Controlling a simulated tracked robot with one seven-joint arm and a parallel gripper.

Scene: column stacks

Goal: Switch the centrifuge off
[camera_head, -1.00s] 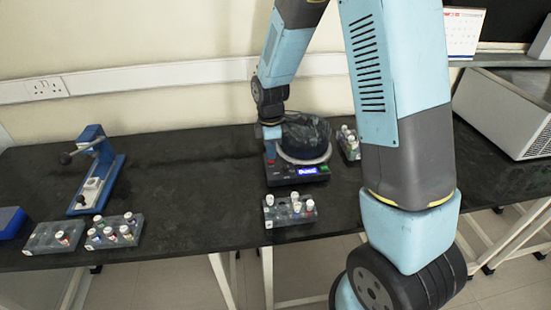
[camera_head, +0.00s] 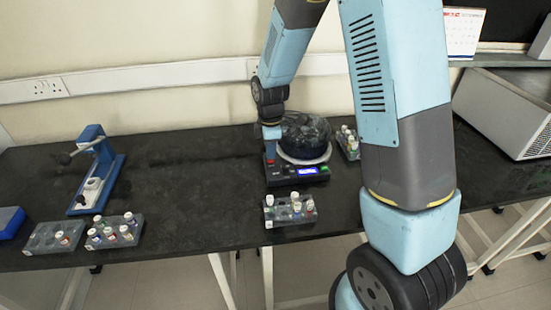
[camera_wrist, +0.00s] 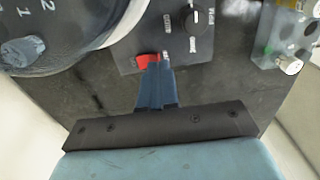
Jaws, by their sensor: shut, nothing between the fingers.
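The centrifuge (camera_head: 300,157) stands on the dark bench, a black machine with a round bowl, a pale ring and a lit blue display (camera_head: 308,171) on its front panel. In the wrist view its panel shows a red switch (camera_wrist: 147,61) beside a black knob (camera_wrist: 197,19), with the numbered rotor bowl (camera_wrist: 60,30) at upper left. My gripper (camera_wrist: 155,72) is shut and empty, its blue fingertips at the red switch, overlapping its lower edge. I cannot tell whether they press it. In the head view my gripper (camera_head: 270,155) points down at the panel's left side.
A tube rack (camera_head: 290,210) stands in front of the centrifuge and another (camera_head: 347,143) to its right. Two racks (camera_head: 115,231) and a blue stand (camera_head: 97,172) are at the left. The bench between is clear.

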